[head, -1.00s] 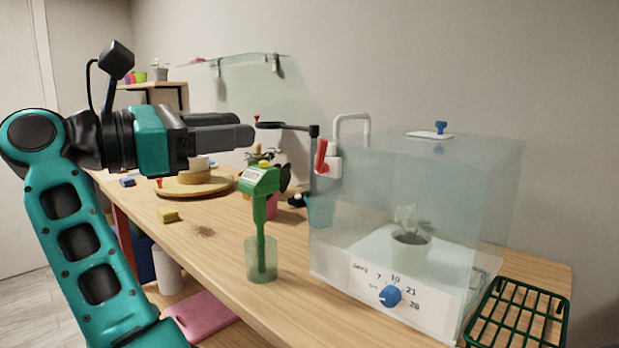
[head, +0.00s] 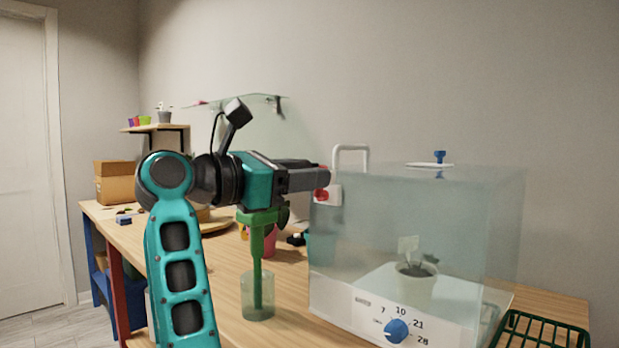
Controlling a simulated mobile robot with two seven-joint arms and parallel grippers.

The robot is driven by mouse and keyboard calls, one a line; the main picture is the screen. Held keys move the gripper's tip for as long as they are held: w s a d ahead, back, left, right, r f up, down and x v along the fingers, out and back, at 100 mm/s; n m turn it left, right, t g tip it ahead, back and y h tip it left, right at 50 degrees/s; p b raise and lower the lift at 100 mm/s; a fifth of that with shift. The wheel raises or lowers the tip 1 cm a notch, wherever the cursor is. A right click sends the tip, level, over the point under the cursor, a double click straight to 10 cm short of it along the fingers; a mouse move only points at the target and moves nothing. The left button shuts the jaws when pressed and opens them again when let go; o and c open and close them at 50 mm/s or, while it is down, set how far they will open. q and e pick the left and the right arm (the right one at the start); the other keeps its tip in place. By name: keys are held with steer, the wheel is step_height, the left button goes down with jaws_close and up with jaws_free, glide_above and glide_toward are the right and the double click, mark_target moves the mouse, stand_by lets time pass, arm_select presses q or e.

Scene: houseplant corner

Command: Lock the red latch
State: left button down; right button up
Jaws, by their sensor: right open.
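The red latch (head: 321,196) sits on a white plate (head: 334,194) at the upper left corner of the clear box (head: 400,240). Only its red pivot and a sliver of red show; the rest of the lever is hidden behind my fingers, so its angle cannot be told. My right gripper (head: 316,178) is open, with its fingertips pointing right, right at the latch. Whether they touch it cannot be told. My left gripper is not in view.
A white handle (head: 350,154) rises just behind the latch. A green tool stands in a clear cup (head: 257,300) below my gripper. A potted plant (head: 415,280) is inside the box, and a green rack (head: 540,332) lies at right.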

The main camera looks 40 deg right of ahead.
steer(key=shift+s+d, duration=0.1)
steer(key=shift+d, duration=0.5)
jaws_close()
